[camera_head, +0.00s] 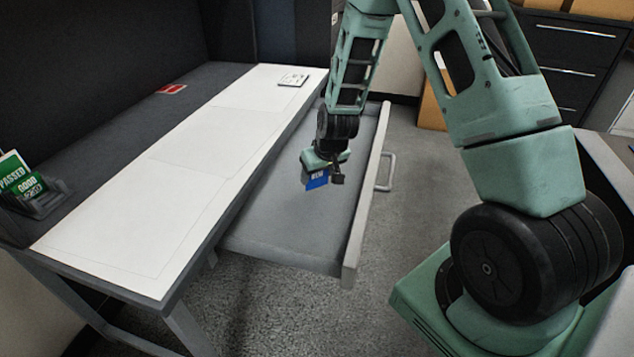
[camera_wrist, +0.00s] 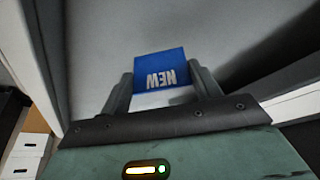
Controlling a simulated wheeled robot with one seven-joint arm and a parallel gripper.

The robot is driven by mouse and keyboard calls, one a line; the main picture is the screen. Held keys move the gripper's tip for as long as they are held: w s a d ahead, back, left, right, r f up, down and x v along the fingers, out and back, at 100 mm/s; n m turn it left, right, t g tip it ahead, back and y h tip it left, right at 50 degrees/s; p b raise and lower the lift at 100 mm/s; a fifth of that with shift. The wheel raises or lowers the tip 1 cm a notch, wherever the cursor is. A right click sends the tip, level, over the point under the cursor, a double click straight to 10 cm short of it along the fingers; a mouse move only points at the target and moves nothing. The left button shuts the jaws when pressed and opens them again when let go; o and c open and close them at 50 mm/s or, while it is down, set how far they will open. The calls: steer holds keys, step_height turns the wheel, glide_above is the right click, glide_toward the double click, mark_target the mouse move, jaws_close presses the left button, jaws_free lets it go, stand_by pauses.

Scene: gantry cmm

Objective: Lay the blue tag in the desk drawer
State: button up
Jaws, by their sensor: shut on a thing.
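The blue tag (camera_head: 317,180) hangs from my gripper (camera_head: 327,168), over the open desk drawer (camera_head: 290,225). In the wrist view the blue tag (camera_wrist: 160,68) shows the word NEW upside down, with a white strip below it. My gripper (camera_wrist: 162,88) is shut on the tag, with one finger at each side. The drawer's grey floor (camera_wrist: 100,50) fills much of the wrist view behind the tag. The drawer looks empty. I cannot tell how far above the drawer floor the tag is.
The desk (camera_head: 165,205) with a white top stands left of the drawer. A holder (camera_head: 42,200) with green tags (camera_head: 25,178) stands at its near left. A small white card (camera_head: 293,80) and a red label (camera_head: 172,89) lie farther back. The drawer front has a handle (camera_head: 387,172).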

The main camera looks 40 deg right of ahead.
mark_target(318, 186)
steer(key=shift+f, duration=1.65)
steer(key=shift+f, duration=0.2)
steer(key=o, duration=1)
steer(key=shift+r, duration=0.1)
steer(key=shift+c, duration=0.2)
steer(key=d+v, duration=0.1)
steer(key=v, duration=1.1)
steer(key=s+a+r+n+g+y, duration=0.1)
steer(key=s+a+r+n, duration=0.15)
steer(key=a, duration=0.65)
steer(key=s+a+r+n+g+y, duration=0.1)
steer(key=s+a+r, duration=0.3)
steer(key=a, duration=0.5)
steer(key=s+a+r+n+g, duration=0.1)
steer(key=s+a, duration=0.2)
steer(key=s, duration=0.3)
steer(key=s+a+r+n, duration=0.2)
steer(key=s, duration=0.4)
steer(key=s+a+r+n+g, duration=0.1)
steer(key=s+a+r+n, duration=0.1)
steer(key=s, duration=0.5)
steer(key=shift+a+g+h+p, duration=0.3)
steer(key=shift+a+h+p, duration=0.1)
steer(key=shift+a, duration=0.4)
